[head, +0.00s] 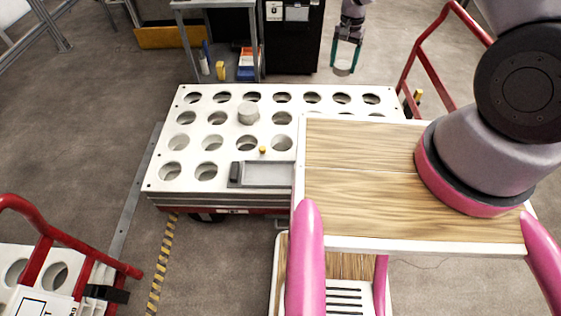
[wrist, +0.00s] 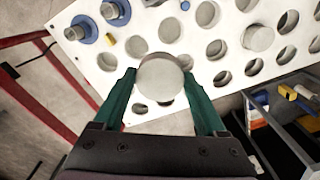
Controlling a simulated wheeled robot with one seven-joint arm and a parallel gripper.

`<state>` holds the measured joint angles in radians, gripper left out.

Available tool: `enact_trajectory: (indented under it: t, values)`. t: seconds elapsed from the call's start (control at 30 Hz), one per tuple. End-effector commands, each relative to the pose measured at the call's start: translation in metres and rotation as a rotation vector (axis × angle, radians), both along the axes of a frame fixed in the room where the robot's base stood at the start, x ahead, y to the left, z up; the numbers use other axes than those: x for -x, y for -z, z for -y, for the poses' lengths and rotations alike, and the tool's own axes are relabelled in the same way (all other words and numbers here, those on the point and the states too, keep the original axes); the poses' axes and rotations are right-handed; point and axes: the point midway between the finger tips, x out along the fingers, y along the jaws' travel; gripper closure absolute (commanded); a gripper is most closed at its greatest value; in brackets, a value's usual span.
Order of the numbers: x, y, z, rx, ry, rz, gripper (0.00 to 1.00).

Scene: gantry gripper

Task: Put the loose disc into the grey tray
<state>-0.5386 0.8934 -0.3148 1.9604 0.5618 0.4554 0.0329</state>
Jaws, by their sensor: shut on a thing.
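My gripper (head: 344,65) hangs beyond the far edge of the white panel in the head view, its two teal fingers pointing down. It is shut on a pale grey disc (head: 343,70), held clear of the panel. In the wrist view the disc (wrist: 160,80) sits between the fingertips of my gripper (wrist: 160,74). The grey tray (head: 268,175) lies at the near edge of the panel in the head view, apart from my gripper. Its visible floor looks empty. I cannot make out the tray in the wrist view.
The white panel (head: 205,97) has rows of round holes. A grey cylinder (head: 248,113) stands on it, and a small yellow knob (head: 262,149) is near the tray. A wooden-topped table (head: 350,150) covers its right part. A red rail (head: 430,50) rises at the right.

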Motion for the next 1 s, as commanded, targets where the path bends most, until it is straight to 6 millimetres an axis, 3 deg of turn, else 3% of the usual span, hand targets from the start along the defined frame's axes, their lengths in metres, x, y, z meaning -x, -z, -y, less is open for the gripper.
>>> enact_trajectory:
  t: [0.03, 0.2, 0.43, 0.6, 0.8, 1.0]
  values:
    - [0.007, 0.022, -0.023, 0.006, 0.06, -0.005, 0.94]
    - [0.031, 0.091, -0.09, 0.007, 0.33, -0.003, 0.94]
    - [0.09, 0.189, -0.156, 0.008, 0.716, -0.001, 0.94]
    - [0.139, 0.254, -0.177, 0.008, 0.985, -0.002, 0.94]
    - [0.163, 0.283, -0.182, 0.003, 1.109, 0.003, 0.94]
    - [0.173, 0.304, -0.183, 0.002, 1.162, 0.002, 0.94]
